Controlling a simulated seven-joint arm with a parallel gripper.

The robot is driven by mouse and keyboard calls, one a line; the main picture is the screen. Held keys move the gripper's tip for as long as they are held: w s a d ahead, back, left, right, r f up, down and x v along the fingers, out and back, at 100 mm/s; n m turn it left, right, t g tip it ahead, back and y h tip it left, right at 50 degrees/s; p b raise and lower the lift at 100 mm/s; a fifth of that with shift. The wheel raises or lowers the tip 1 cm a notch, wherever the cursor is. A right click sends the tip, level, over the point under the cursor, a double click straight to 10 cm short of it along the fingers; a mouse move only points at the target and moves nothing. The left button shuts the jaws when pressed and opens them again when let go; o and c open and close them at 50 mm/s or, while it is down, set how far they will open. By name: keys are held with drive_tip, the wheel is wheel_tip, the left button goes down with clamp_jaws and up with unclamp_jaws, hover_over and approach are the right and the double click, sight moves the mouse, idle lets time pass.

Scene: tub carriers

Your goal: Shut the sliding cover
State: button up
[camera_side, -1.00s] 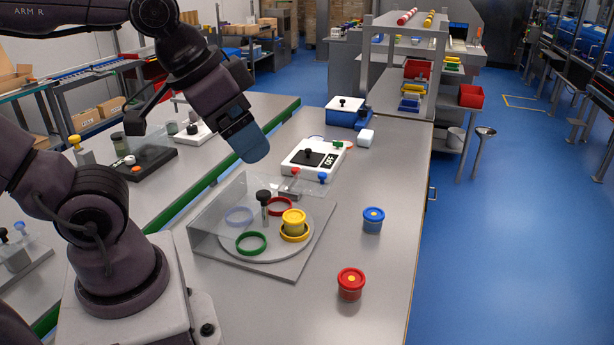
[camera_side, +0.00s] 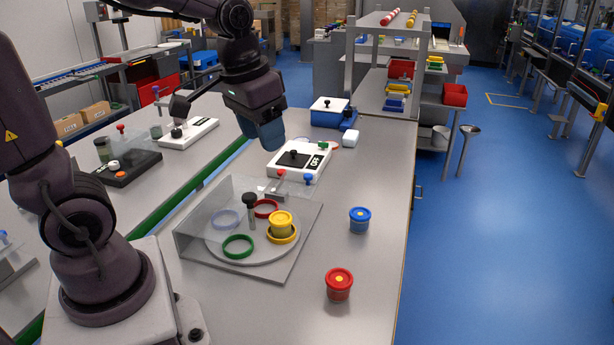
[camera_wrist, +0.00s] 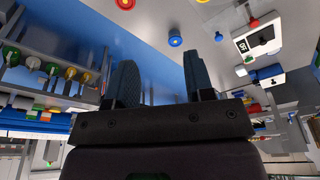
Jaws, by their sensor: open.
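A clear cover (camera_side: 198,213) stands over the left and back part of a grey round carrier plate (camera_side: 248,252). Its exact extent is hard to tell. A dark-knobbed post (camera_side: 250,200) stands at the plate's middle. A yellow tub (camera_side: 281,224) stands in the yellow ring at the right, outside the clear panel as far as I can see. Blue, red and green rings look empty. A red-topped lever (camera_side: 280,174) stands behind the plate. My gripper (camera_side: 270,138) is open and empty, above the bench behind the carrier; its two fingers show apart in the wrist view (camera_wrist: 162,85).
A white box marked OFF (camera_side: 298,161) with a black knob is close to my gripper. A blue tub (camera_side: 360,220) and a red tub (camera_side: 339,284) stand on the bench right of the carrier. A blue-and-white box (camera_side: 330,112) is further back. The front right bench is otherwise clear.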

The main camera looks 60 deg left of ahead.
drive_tip(key=w+a+f+n+g, duration=0.2)
drive_tip(key=w+a+f, duration=0.2)
drive_tip(key=w+a, duration=0.35)
approach(308, 175)
drive_tip(key=shift+g, duration=0.3)
drive_tip(key=f, duration=1)
drive_tip(key=shift+w+a, duration=0.15)
drive_tip(key=shift+w, duration=0.1)
clamp_jaws()
